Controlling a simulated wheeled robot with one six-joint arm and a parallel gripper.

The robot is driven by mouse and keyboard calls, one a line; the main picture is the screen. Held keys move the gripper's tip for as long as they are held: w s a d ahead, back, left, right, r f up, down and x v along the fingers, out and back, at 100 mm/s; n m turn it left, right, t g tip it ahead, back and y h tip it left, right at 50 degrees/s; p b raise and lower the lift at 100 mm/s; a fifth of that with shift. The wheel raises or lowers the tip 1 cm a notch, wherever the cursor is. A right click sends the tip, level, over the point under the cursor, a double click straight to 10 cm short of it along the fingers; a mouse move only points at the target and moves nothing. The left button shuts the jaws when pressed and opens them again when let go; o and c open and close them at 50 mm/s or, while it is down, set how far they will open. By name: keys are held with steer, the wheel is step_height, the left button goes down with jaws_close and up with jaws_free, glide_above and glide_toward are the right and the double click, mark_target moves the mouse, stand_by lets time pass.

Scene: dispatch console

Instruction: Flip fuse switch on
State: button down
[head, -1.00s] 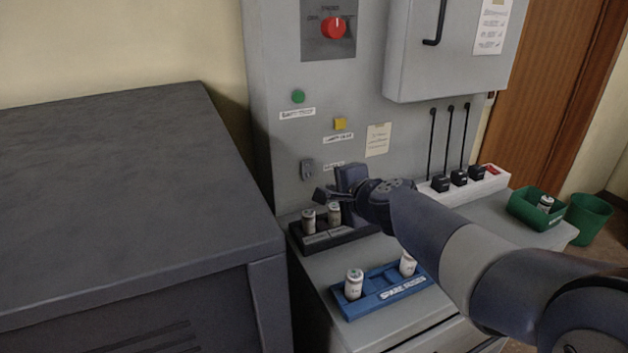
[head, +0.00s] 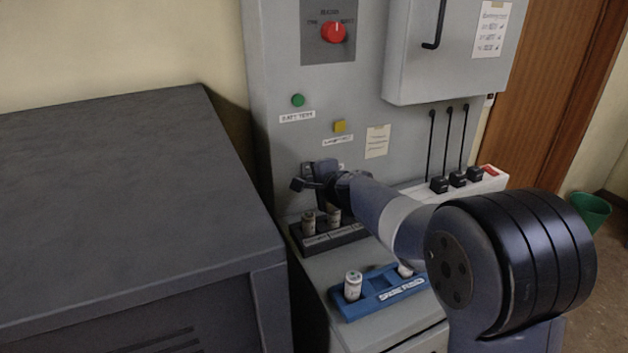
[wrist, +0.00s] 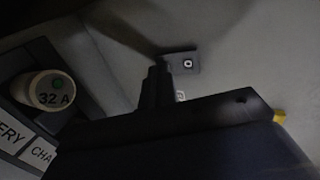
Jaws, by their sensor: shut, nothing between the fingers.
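The fuse switch (head: 306,168) is a small grey switch low on the grey cabinet panel, mostly hidden behind my gripper in the head view. In the wrist view a part of the switch (wrist: 184,62) marked with an "O" shows just beyond the fingertips. My gripper (head: 298,184) is shut and empty, in front of the switch and a little below it. In the wrist view the dark fingers (wrist: 157,80) overlap the edge of the switch; I cannot tell whether they touch it.
A dark fuse holder (head: 335,238) with white fuses stands below my gripper; a "32 A" fuse (wrist: 52,90) is close at left in the wrist view. A blue spare-fuse tray (head: 380,291) is in front. Above are a yellow button (head: 340,126) and a green button (head: 298,100).

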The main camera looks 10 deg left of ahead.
steer(key=shift+f, duration=0.1)
steer(key=shift+w+a+b, duration=0.1)
steer(key=shift+w+b, duration=0.05)
steer(key=shift+b, duration=1)
steer(key=shift+r, duration=0.2)
steer(key=shift+r+p, duration=0.7)
steer(key=shift+p, duration=0.05)
steer(key=shift+f, duration=0.1)
